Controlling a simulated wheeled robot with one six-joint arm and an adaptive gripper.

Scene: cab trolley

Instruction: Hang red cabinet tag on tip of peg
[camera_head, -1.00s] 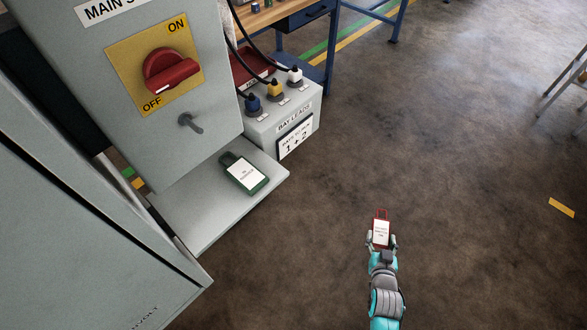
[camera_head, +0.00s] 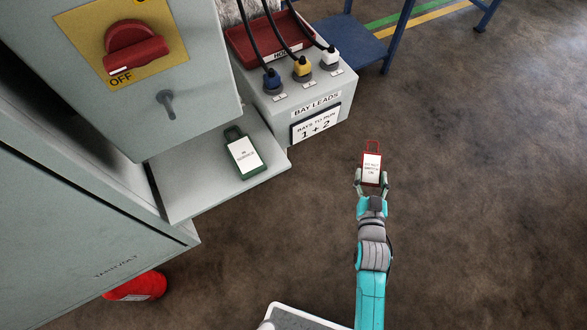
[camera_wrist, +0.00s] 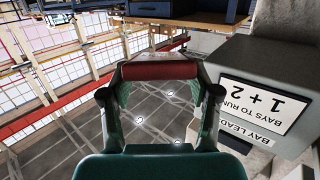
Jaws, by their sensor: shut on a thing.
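The red tag (camera_head: 371,169) has a white label and a loop at its top. My gripper (camera_head: 371,186) is shut on its lower end and holds it up over the open floor, loop pointing away from my body. In the wrist view the tag's red edge (camera_wrist: 160,72) shows between the fingers. The peg (camera_head: 166,103) is a small grey stub on the front of the cabinet, below the red switch (camera_head: 136,45). The peg looks bare. The tag is apart from it, well to its right.
A green tag (camera_head: 243,152) lies on the grey shelf (camera_head: 200,190) below the peg. The bay leads box (camera_head: 315,105) with blue, yellow and white plugs stands right of the shelf. A red rounded object (camera_head: 136,287) is low at left. The floor at right is clear.

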